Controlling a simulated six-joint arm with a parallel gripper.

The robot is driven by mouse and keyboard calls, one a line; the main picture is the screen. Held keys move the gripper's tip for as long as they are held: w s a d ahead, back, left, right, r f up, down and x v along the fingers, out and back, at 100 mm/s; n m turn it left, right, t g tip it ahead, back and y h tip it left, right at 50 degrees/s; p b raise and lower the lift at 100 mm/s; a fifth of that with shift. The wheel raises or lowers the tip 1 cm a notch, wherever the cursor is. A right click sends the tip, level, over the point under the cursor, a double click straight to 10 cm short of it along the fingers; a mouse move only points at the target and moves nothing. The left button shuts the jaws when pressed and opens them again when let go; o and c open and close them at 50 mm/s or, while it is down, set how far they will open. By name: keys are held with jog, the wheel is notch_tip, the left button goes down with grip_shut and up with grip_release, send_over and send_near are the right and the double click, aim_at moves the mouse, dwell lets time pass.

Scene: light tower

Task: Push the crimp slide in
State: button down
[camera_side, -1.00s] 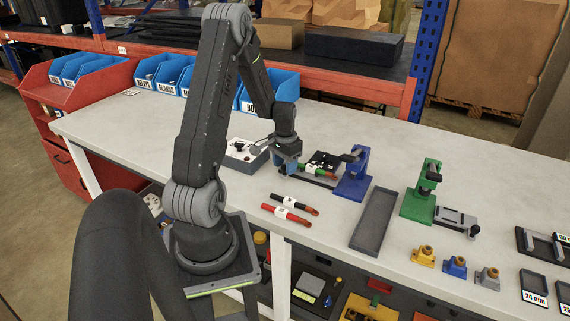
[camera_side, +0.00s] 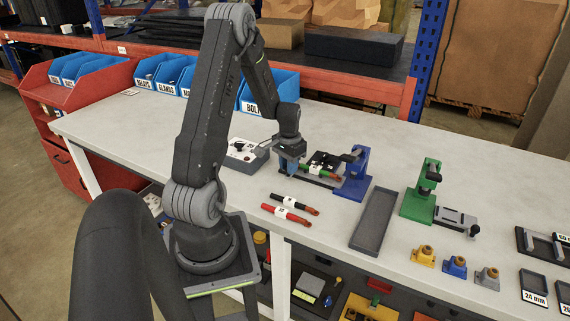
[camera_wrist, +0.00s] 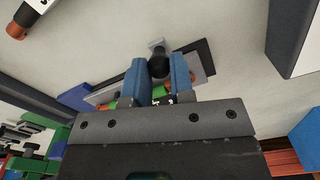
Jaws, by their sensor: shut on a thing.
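The blue crimp press (camera_side: 352,180) stands on the bench, right of my gripper. Its crimp slide (camera_side: 296,176) is a low grey carriage with a dark block on top. A green cable (camera_side: 318,171) with a copper-coloured end lies in it, the end close to the press. My gripper (camera_side: 289,163) is at the slide's left end. In the wrist view, my blue fingers (camera_wrist: 158,72) are shut on the slide's black knob (camera_wrist: 158,64). The fingers hide part of the slide and of the green cable (camera_wrist: 130,93).
A black cable (camera_side: 291,202) and a red cable (camera_side: 285,212) lie in front. An empty grey tray (camera_side: 374,222) lies right of them. A green press (camera_side: 421,195) stands further right. A grey control box (camera_side: 243,153) is behind my gripper, to its left.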

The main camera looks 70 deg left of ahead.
jog(key=w+d, duration=0.4)
jog(key=shift+w+d, duration=0.35)
jog(key=c, duration=1)
grip_release()
notch_tip(320, 180, up, 14)
jog(key=shift+f, duration=0.1)
